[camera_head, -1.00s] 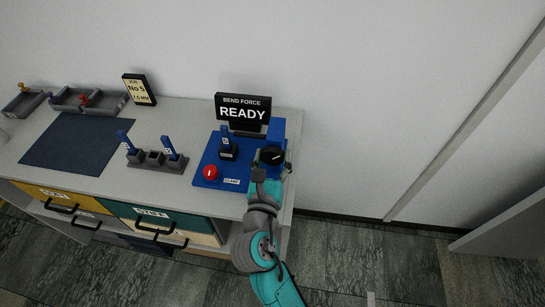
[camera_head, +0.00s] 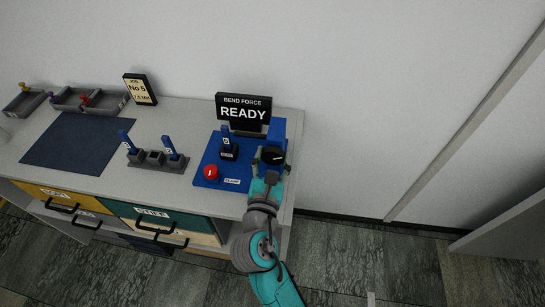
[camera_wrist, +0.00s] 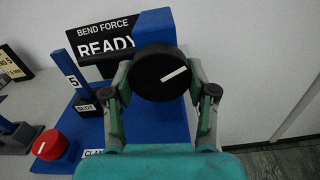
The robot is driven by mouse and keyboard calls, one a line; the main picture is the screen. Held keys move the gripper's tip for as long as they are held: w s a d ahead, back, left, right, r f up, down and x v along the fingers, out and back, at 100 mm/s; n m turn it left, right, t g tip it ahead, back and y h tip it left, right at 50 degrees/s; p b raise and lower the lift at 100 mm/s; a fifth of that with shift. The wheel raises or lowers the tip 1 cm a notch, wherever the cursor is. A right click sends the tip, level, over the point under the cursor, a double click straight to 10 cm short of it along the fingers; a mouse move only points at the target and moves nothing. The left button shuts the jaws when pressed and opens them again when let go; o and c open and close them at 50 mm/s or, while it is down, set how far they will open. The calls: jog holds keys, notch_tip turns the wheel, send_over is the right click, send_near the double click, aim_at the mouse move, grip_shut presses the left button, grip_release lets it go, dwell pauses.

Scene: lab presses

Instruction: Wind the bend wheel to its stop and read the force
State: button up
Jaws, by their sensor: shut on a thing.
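The bend wheel (camera_wrist: 158,74) is a black round knob with a white line, mounted on the blue press (camera_head: 278,130). My gripper (camera_wrist: 160,82) is shut on the wheel, with one finger on each side of it. In the head view the wheel (camera_head: 271,155) shows between the fingertips. In the wrist view its white line slants up to the right. The display (camera_head: 243,108) reads "BEND FORCE READY". A blue strip marked 5 (camera_wrist: 72,80) stands upright in the slot block (camera_wrist: 88,107). The red clamp knob (camera_head: 211,172) is at the press's front left.
A grey rack (camera_head: 154,162) with two blue strips stands left of the press. A job card (camera_head: 139,89) reads No 5, 7.5 MM. A dark mat (camera_head: 78,143) and trays (camera_head: 93,101) lie farther left. Drawers (camera_head: 160,217) are below. The wall is behind.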

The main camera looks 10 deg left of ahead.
jog(key=o, duration=1.2)
jog(key=shift+c, duration=0.2)
jog(key=shift+s, duration=0.15)
jog(key=s, duration=1.1)
jog(key=shift+s+a, duration=0.2)
jog(key=shift+s, duration=0.2)
jog(key=shift+w, duration=0.1)
